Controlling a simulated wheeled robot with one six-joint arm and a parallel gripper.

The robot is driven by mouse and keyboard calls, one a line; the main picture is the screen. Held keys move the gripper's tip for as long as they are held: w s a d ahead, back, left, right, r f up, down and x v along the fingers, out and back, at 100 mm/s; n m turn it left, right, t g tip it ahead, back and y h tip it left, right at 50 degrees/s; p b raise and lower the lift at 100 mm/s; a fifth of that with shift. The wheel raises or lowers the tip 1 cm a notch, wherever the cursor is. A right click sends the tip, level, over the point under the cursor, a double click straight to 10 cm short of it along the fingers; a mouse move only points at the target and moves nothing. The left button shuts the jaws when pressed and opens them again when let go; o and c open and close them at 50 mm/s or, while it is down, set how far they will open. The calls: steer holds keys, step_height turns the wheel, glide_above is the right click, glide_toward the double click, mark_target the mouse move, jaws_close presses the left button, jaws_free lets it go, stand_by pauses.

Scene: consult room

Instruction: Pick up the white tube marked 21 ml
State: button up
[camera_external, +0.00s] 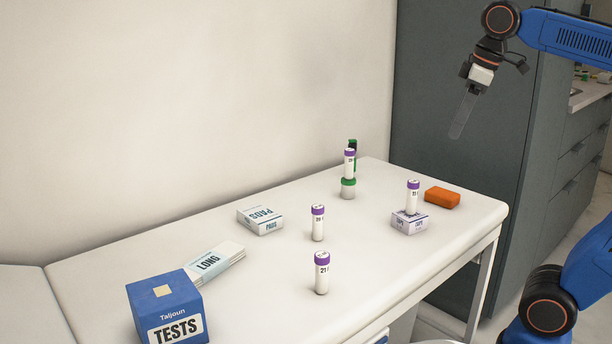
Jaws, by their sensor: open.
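Several white tubes with purple caps stand upright on the white table. One tube (322,275) stands at the front with "21" readable on its label. Another tube (317,225) stands directly on the table behind it. A third tube (412,198) stands on a small white box (409,222) at the right. One more tube (349,163) stands at the back on a green-topped white container (348,189). The labels of these others are too small to read surely. My gripper (464,115) is open and empty, high above the table's back right, apart from all tubes.
An orange block (442,197) lies right of the small white box. A PADS box (260,220), a LONG packet (214,261) and a blue TESTS box (167,308) occupy the left. The front right tabletop is clear.

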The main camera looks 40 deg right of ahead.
steer(key=w+a+n+g, duration=0.1)
steer(key=w+a+n, duration=0.45)
steer(key=a, duration=0.65)
steer(key=n+g, duration=0.2)
steer(key=n, duration=0.8)
glide_above(321, 273)
step_height(321, 273, down, 3)
steer(key=shift+h, duration=0.4)
steer(key=f, duration=1.5)
steer(key=d+f, duration=0.1)
steer(key=f, duration=0.6)
steer(key=shift+w+f, duration=0.2)
steer(key=shift+w, duration=0.2)
steer(key=shift+c, duration=0.7)
steer(key=c, duration=1)
